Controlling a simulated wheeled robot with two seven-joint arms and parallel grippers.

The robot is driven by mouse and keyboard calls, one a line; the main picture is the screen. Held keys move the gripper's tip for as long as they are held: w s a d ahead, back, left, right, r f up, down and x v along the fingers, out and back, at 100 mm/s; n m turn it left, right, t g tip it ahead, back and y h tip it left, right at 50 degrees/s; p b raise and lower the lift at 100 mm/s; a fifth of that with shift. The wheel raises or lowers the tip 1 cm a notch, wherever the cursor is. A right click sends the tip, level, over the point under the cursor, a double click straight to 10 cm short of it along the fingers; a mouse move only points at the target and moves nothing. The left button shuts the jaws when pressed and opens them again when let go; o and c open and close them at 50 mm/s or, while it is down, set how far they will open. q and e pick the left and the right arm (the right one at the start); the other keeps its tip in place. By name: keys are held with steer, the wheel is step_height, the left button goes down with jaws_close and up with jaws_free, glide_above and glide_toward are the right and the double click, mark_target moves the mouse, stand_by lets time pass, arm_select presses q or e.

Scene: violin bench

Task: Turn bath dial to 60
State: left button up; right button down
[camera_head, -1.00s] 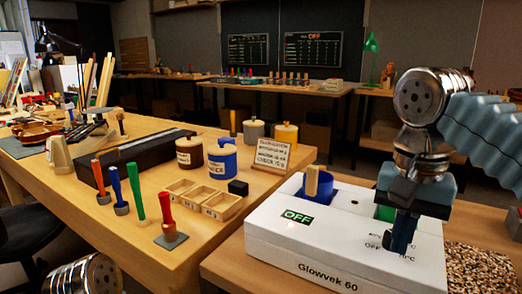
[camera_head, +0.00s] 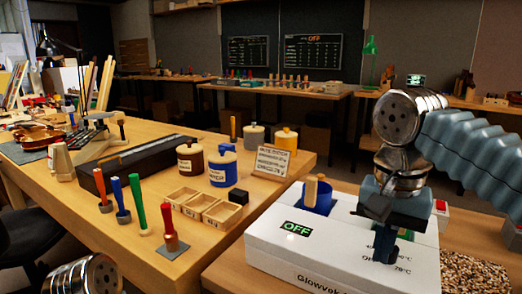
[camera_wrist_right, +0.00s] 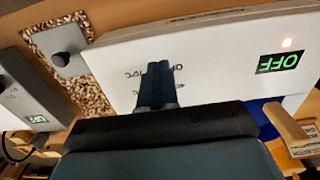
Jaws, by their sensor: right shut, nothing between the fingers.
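The bath is a white box (camera_head: 290,255) marked "Glowvek" on its front, with a green "OFF" display (camera_head: 296,229) at its left end. It also shows as the white panel in the right wrist view (camera_wrist_right: 215,55), with the "OFF" display (camera_wrist_right: 279,62) at right. My right gripper (camera_head: 384,254) is shut and empty, pointing down over the bath's printed dial markings. In the wrist view its two dark fingers (camera_wrist_right: 157,70) lie together between those markings. The dial itself is hidden behind the fingers; I cannot tell whether they touch it. My left gripper is out of view.
A blue pot (camera_head: 317,198) with a wooden stick stands in the bath's left part. Wood chips (camera_head: 472,272) lie to the right of the bath. The bench at left holds jars, small wooden trays (camera_head: 203,205) and several coloured-handled tools.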

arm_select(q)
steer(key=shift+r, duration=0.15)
arm_select(e)
steer(key=shift+w, duration=0.1)
stand_by(0.4)
steer(key=shift+a+r, duration=0.1)
steer(key=shift+a, duration=0.15)
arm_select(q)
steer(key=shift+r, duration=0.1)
arm_select(e)
steer(key=shift+s+r, duration=0.2)
steer(key=shift+r, duration=2.7)
steer(key=shift+w, duration=0.1)
